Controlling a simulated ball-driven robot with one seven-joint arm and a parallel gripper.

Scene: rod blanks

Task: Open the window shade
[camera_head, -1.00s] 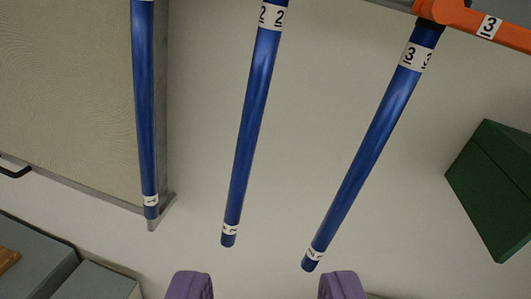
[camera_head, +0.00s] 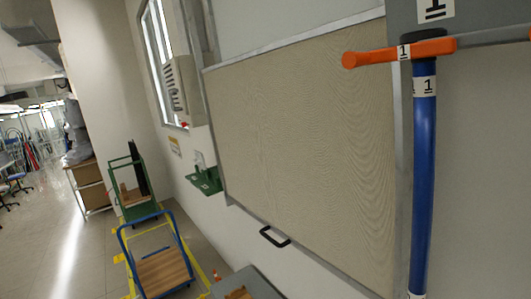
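The window shade looks like a beige textured panel (camera_head: 300,130) in a grey metal frame, filling the middle and right of the view. A black handle (camera_head: 274,238) sits at its lower edge. A paler strip (camera_head: 290,25) shows above the panel; I cannot tell if it is glass. My gripper is out of view, so its distance from the handle cannot be seen.
A blue rod (camera_head: 423,180) marked 1 hangs below an orange bar (camera_head: 400,52) just right of the panel. A green bracket (camera_head: 205,180) is on the wall. A blue cart (camera_head: 160,265) and a green cart (camera_head: 135,190) stand at left. Open floor (camera_head: 60,240) lies beyond.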

